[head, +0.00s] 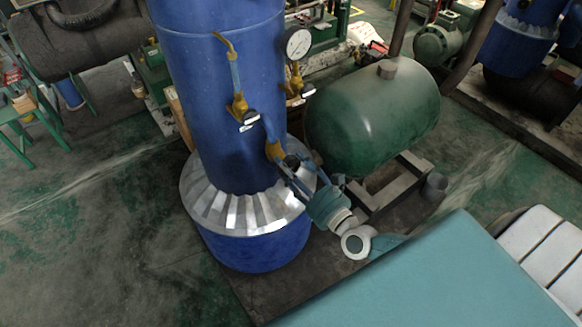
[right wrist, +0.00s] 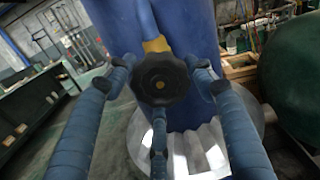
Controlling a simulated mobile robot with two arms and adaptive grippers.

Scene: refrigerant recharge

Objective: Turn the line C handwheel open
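A black round handwheel (right wrist: 160,78) on a yellow valve body (right wrist: 157,45) fills the middle of the right wrist view. In the head view this yellow valve (head: 274,151) sits low on the blue tank's right side, its wheel partly hidden by my gripper. My right gripper (head: 291,166) is at this handwheel; in the right wrist view its blue fingers (right wrist: 160,88) are spread left, right and below the wheel. They look close to the rim, but I cannot tell whether they touch it. No line label is readable. My left gripper is not in view.
The blue tank (head: 225,100) with a silver skirt (head: 222,212) stands behind the valve. Two more yellow valves (head: 240,108) (head: 297,86) and a pressure gauge (head: 298,43) sit above. A green horizontal tank (head: 375,115) stands close on the right. The floor at left is open.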

